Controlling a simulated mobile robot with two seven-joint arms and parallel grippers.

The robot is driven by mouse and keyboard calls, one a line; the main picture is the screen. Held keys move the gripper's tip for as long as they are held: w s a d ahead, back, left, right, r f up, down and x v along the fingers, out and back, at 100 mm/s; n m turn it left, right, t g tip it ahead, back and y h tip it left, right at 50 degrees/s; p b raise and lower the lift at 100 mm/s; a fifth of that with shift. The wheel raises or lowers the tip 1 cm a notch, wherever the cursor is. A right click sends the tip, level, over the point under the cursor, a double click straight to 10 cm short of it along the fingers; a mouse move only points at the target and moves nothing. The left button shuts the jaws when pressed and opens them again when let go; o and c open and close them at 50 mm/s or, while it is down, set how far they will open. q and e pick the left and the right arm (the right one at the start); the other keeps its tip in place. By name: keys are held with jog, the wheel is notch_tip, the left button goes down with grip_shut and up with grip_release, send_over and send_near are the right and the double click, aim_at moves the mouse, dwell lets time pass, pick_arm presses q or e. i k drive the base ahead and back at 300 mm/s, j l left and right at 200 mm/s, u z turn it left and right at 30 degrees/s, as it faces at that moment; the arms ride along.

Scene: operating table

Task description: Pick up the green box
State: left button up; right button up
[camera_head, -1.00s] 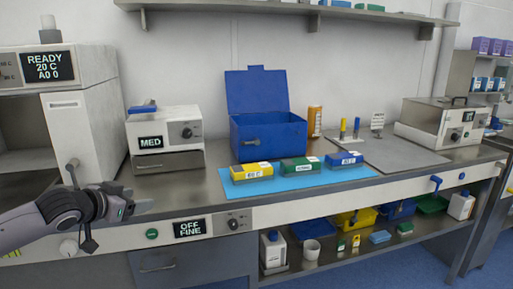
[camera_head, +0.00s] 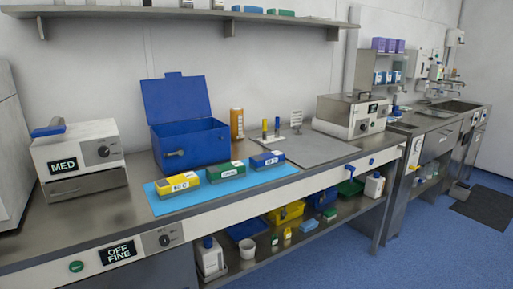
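A green box (camera_head: 226,171) with a white label lies on a light blue mat (camera_head: 164,207) on the metal counter. A yellow box (camera_head: 178,184) lies just left of it and a blue box (camera_head: 267,160) just right of it. Neither of my grippers shows in the view now. Nothing is seen touching the green box.
An open blue bin (camera_head: 190,144) stands behind the boxes. A machine marked MED (camera_head: 77,152) is at left. An orange bottle (camera_head: 237,124) and a grey plate (camera_head: 318,148) are at right. Other containers fill the lower shelf (camera_head: 340,213). The floor (camera_head: 430,245) at right is mostly clear.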

aim_at(219, 174)
jog(key=i+l+u, duration=0.1)
jog(key=u, duration=0.25)
jog(key=i+l+u, duration=0.1)
jog(key=l+u, duration=0.25)
jog(key=i+l+u, duration=0.15)
jog(key=l, duration=0.2)
jog(key=l+u, duration=0.1)
jog(key=l, duration=0.25)
jog(key=i+l, duration=0.15)
jog(key=l, duration=0.45)
jog(key=i+l+u, duration=0.1)
jog(key=l, duration=0.5)
jog(key=i+l, duration=0.15)
jog(key=l, duration=0.45)
jog(key=i+l+u, duration=0.1)
jog(key=l, duration=0.5)
jog(key=i+l, duration=0.15)
jog(key=l, duration=0.45)
jog(key=u, duration=0.05)
